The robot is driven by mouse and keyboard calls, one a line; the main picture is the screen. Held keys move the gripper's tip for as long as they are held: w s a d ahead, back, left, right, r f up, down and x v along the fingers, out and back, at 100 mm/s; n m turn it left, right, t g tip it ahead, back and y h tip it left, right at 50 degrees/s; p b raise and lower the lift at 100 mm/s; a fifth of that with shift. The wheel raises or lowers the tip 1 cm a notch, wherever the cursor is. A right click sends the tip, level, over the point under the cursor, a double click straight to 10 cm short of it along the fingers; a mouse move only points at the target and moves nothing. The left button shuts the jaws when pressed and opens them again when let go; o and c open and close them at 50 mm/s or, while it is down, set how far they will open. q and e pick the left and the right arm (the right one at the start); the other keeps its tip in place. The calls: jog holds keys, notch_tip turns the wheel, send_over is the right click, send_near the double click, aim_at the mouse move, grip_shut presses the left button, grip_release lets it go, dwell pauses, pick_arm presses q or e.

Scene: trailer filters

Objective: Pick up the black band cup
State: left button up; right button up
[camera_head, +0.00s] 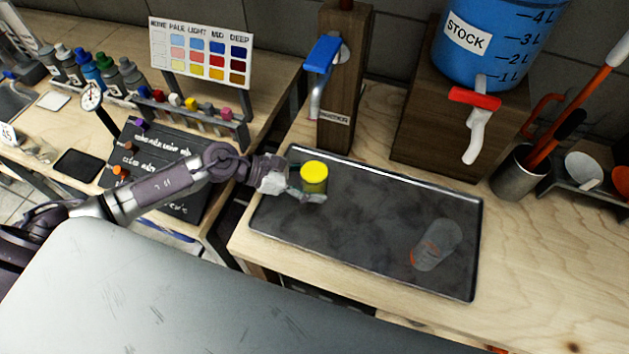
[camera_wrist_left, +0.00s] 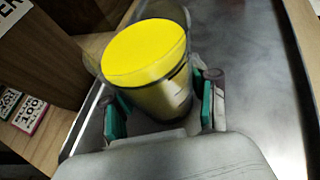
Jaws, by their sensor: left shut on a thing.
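A clear cup (camera_head: 314,182) with bright yellow contents is at the far left of the dark tray (camera_head: 340,225). In the left wrist view the cup (camera_wrist_left: 165,97) shows a thin dark band below the yellow surface. My left gripper (camera_head: 306,192) is shut on this cup, with one green-padded finger on each side in the wrist view (camera_wrist_left: 163,112). The cup looks upright; I cannot tell if its base touches the tray. A second clear cup (camera_head: 441,243) with an orange-red band is at the tray's right end. My right gripper is not in view.
A wooden post (camera_head: 342,85) with a blue-handled tap (camera_head: 322,57) stands behind the held cup. A blue stock tank (camera_head: 492,45) with a red-handled tap (camera_head: 474,98) is at the back right. The tray's middle is clear. A colour chart (camera_head: 200,55) stands at left.

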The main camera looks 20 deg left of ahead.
aim_at(315, 173)
pick_arm(q)
jog(key=shift+r, duration=0.25)
jog(key=shift+r, duration=1.8)
jog(key=s+d+r, duration=0.1)
jog(key=d+r, duration=0.6)
jog(key=d, duration=0.4)
jog(key=shift+s+d+p, duration=0.2)
jog(key=shift+d+p, duration=0.05)
jog(key=shift+p, duration=0.1)
